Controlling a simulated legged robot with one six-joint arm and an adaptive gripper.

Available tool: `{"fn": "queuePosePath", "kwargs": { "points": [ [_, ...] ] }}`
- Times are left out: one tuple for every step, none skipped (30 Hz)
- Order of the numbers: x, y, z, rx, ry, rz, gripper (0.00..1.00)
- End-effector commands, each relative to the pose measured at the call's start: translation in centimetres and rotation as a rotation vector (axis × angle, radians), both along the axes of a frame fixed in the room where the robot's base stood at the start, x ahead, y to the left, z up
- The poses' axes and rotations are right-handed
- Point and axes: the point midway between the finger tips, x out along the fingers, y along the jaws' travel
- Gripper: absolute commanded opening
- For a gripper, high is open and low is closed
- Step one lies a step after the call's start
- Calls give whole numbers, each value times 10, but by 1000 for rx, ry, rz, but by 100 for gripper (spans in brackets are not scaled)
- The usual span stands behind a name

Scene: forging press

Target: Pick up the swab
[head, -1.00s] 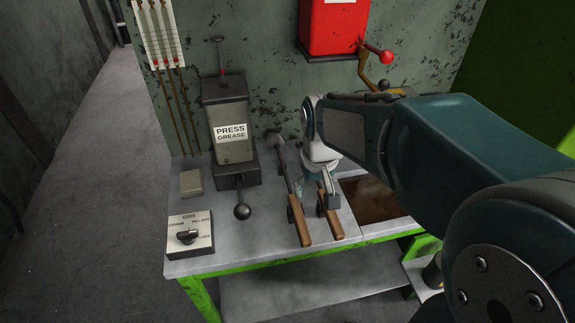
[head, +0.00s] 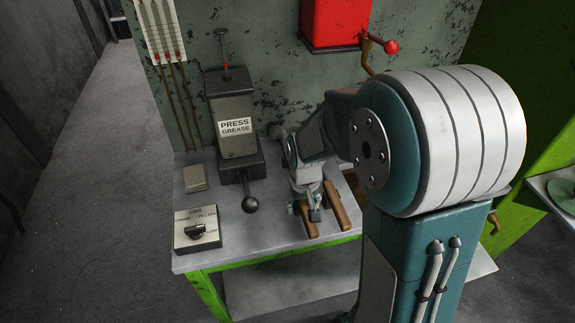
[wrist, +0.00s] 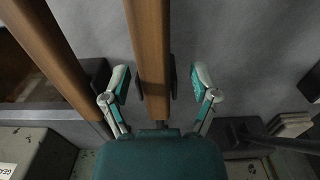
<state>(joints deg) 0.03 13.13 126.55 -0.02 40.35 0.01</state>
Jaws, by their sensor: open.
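Two long tools with brown wooden handles lie side by side on the grey bench. The left handle (head: 309,228) is mostly hidden under my gripper (head: 306,208) in the head view; I take it for the swab, though its head is not clear. In the wrist view this handle (wrist: 151,50) runs between the two fingers of my gripper (wrist: 159,84). The fingers are open, one on each side, with a gap to the wood. The second handle (head: 336,206) lies to the right, and in the wrist view (wrist: 50,55) it is left of my fingers.
The bench (head: 265,235) also carries a press grease unit (head: 233,125) with a ball-ended lever (head: 250,205), a selector box (head: 197,230) and a small block (head: 195,178). A red box (head: 335,22) hangs on the wall. Bare bench lies left of the handles.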

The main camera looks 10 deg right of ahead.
Motion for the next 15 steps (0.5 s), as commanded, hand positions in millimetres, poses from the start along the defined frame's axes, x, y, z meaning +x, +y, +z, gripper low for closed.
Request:
{"fn": "queuePosePath", "kwargs": {
  "points": [
    [-1, 0, -6, 0, 3, 0, 77],
    [-1, 0, -9, 1, 2, 0, 77],
    [-1, -1, -12, 1, 2, 0, 77],
    [-1, -1, -13, 1, 2, 0, 77],
    [-1, -1, -13, 1, 1, 0, 77],
    [-1, -1, -14, 1, 0, 0, 77],
    [0, -1, -14, 1, 0, 0, 77],
    [0, 0, -13, 1, -1, 0, 77],
    [0, 0, -13, 0, 0, 0, 77],
    [0, 0, -13, 0, 0, 0, 77],
    [0, 0, -13, 0, 0, 0, 73],
    [0, 0, -13, 0, 0, 0, 55],
    [0, 0, -13, 0, 0, 0, 42],
    [0, 0, -13, 0, 0, 0, 28],
    [0, 0, -13, 0, 0, 0, 10]
  ]
}}
